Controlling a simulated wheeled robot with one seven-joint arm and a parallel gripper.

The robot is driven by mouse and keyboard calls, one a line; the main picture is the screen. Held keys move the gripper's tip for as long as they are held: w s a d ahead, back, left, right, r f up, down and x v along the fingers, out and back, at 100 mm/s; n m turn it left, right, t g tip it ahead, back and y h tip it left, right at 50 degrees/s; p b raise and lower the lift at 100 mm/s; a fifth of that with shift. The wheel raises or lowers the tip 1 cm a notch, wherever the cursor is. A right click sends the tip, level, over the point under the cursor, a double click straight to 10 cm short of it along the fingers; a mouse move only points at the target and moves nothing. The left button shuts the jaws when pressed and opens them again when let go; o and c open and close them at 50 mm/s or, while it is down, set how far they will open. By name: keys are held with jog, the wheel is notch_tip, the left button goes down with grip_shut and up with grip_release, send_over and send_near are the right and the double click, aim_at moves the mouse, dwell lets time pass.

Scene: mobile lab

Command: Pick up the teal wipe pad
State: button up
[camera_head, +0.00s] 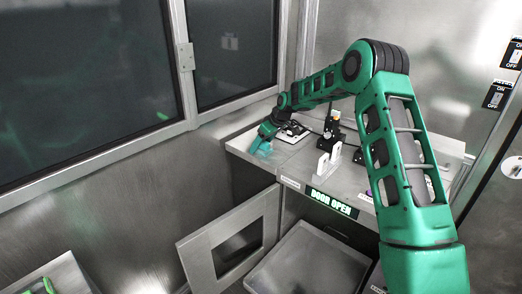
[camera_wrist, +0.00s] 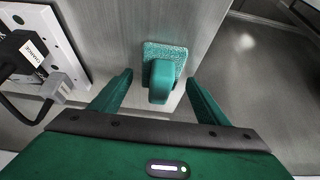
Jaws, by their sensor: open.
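The teal wipe pad (camera_wrist: 165,70) lies on the metal counter near its edge in the wrist view. It has a speckled square base and a raised, rounded grip on top. My gripper (camera_wrist: 160,90) is open, with one green finger on each side of the pad's grip and nothing held. I cannot tell whether either finger touches the pad. In the head view my gripper (camera_head: 264,138) is at the left end of the counter, small and over the pad's place, so the pad is hard to make out there.
A white plate with holes (camera_wrist: 62,60) and a black labelled plug with a cable (camera_wrist: 22,55) are left of the pad. In the head view, a white block (camera_head: 328,163) stands on the counter (camera_head: 300,172). An open framed door (camera_head: 215,245) hangs below, by a "DOOR OPEN" sign (camera_head: 331,202).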

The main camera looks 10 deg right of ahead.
jog(key=c, duration=1.2)
jog(key=shift+c, duration=0.2)
jog(key=shift+w+r, duration=0.1)
jog(key=shift+r, duration=0.45)
jog(key=r, duration=0.1)
jog(key=a+r, duration=0.1)
jog(key=r, duration=0.1)
jog(key=shift+r, duration=0.3)
jog(key=s+a+r, duration=0.2)
jog(key=a+r, duration=0.4)
jog(key=a, duration=0.4)
jog(key=shift+s+a+r, duration=0.15)
jog(key=shift+s+a, duration=0.05)
jog(key=shift+s, duration=0.2)
